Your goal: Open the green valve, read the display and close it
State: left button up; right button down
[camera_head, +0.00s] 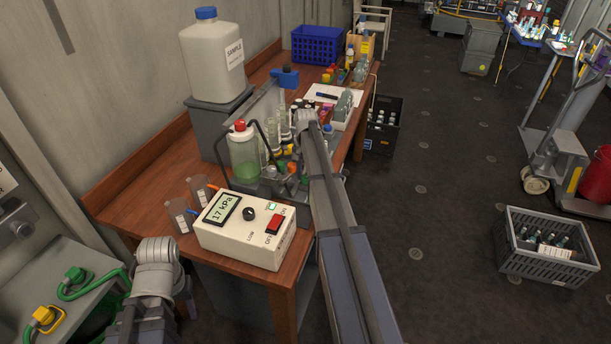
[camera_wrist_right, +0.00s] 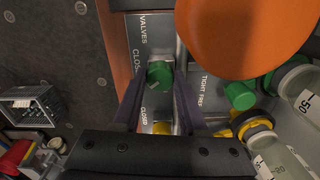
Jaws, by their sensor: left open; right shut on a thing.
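In the right wrist view, a green valve knob (camera_wrist_right: 160,74) sits on a grey panel marked "VALVES" and "CLOSED". My right gripper (camera_wrist_right: 157,84) is shut on this knob, one finger on each side. I cannot tell how far the knob is turned. A yellow knob (camera_wrist_right: 162,127) lies below it in the picture, partly hidden by my gripper. In the head view, the display (camera_head: 222,207) on a white box (camera_head: 240,243) reads 17 kPa. My right arm hides the valve panel there. My left gripper (camera_head: 158,262) is open and empty, low in front of the bench; its fingertips hardly show.
Bottles and glassware crowd the wooden bench (camera_head: 130,203), with a large white canister (camera_head: 212,62) behind. A large orange object (camera_wrist_right: 235,30) and bottles sit close to my right gripper. Green and yellow hose fittings are at far left. Open floor lies right of the bench.

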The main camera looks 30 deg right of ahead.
aim_at(305, 177)
jog(key=m, duration=0.3)
jog(key=shift+m, duration=2.5)
jog(key=shift+c, duration=2.2)
grip_release()
jog(key=shift+r, duration=0.15)
notch_tip(305, 177, up, 8)
jog(key=p, duration=0.8)
jog(key=shift+f, duration=0.2)
